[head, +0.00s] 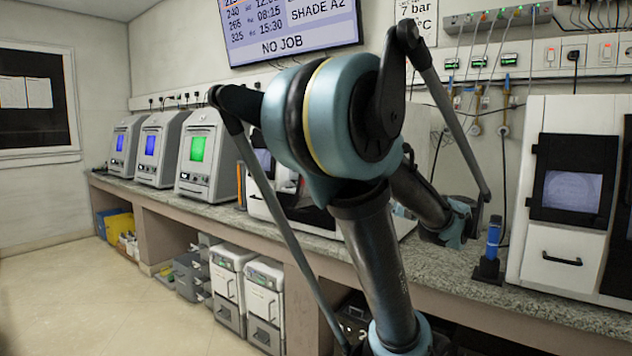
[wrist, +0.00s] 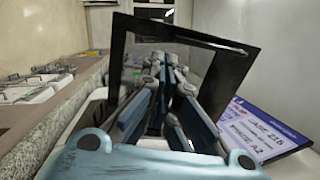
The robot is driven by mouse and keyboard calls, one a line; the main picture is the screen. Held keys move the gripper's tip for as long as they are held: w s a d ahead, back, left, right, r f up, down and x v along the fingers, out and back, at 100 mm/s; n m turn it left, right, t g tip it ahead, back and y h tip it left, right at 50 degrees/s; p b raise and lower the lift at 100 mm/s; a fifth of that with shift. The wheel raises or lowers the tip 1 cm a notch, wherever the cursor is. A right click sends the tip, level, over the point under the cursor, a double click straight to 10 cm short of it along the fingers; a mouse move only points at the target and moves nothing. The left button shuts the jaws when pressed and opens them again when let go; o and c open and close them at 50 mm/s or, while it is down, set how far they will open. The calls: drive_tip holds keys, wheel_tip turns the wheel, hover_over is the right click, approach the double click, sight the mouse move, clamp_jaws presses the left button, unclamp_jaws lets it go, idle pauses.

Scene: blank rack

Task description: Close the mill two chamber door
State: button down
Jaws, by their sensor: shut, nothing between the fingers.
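A dark-framed door with a see-through pane (wrist: 185,33) stands in front of my gripper (wrist: 167,62) in the wrist view. It stands out at an angle, apparently open. My gripper's fingers are shut and empty, and they overlap the pane; I cannot tell whether they touch it. In the head view a white mill (head: 257,207) stands on the counter behind my arm, which hides most of it and its door. My wrist shows low over the counter there, with the fingertips not clear. Another white mill (head: 535,225) at the right has its dark-framed window flat against its front.
A blue cylinder on a dark stand (head: 492,240) stands on the counter beside the right mill. Several grey furnaces (head: 197,188) stand at the left end. A wall screen (head: 290,35) hangs above; a screen (wrist: 265,130) shows in the wrist view. Floor at left is clear.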

drive_tip(key=x, duration=1.4)
idle(0.6)
drive_tip(key=shift+d, duration=0.1)
idle(0.3)
